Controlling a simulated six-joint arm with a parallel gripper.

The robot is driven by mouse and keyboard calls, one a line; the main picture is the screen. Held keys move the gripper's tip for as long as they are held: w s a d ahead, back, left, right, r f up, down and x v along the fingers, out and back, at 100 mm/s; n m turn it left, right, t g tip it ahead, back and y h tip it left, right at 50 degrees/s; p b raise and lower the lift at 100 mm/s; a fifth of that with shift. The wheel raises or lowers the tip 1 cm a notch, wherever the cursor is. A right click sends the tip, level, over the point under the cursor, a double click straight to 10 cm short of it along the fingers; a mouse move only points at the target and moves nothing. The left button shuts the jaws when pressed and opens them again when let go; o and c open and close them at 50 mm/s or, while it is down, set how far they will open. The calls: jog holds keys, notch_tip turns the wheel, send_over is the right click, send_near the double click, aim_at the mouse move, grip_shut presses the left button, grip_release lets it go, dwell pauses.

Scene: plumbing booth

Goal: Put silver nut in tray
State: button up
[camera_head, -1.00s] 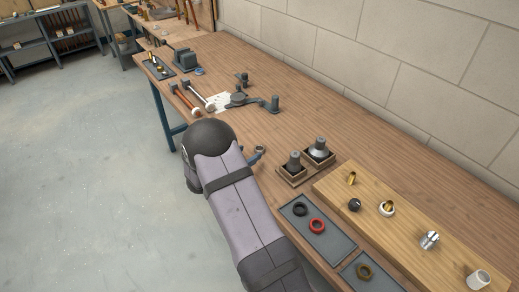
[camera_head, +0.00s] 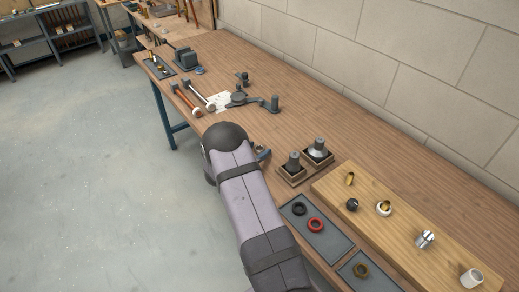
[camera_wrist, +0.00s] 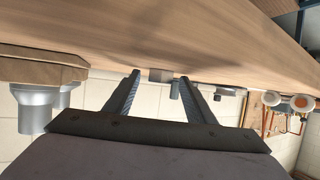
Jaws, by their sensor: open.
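A shiny silver fitting (camera_head: 426,239), the only bright silver piece that could be the silver nut, sits on the wooden board at the right in the head view. A flat grey tray (camera_head: 327,244) lies left of the board with a black ring (camera_head: 299,209) and a red ring (camera_head: 315,225) on it.
The wooden board (camera_head: 405,235) also bears brass pieces, a black knob (camera_head: 352,205) and a white cup (camera_head: 472,278). Two grey cones in wooden boxes (camera_head: 292,177) stand near my arm. Tools lie farther back. The bench along the wall (camera_head: 370,140) is clear.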

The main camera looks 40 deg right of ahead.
jog(key=shift+c, duration=0.6)
jog(key=c, duration=1.1)
jog(key=shift+r, duration=0.15)
jog(key=shift+c, duration=0.2)
notch_tip(320, 180, up, 10)
jog(key=b, duration=0.1)
jog(key=shift+b, duration=0.3)
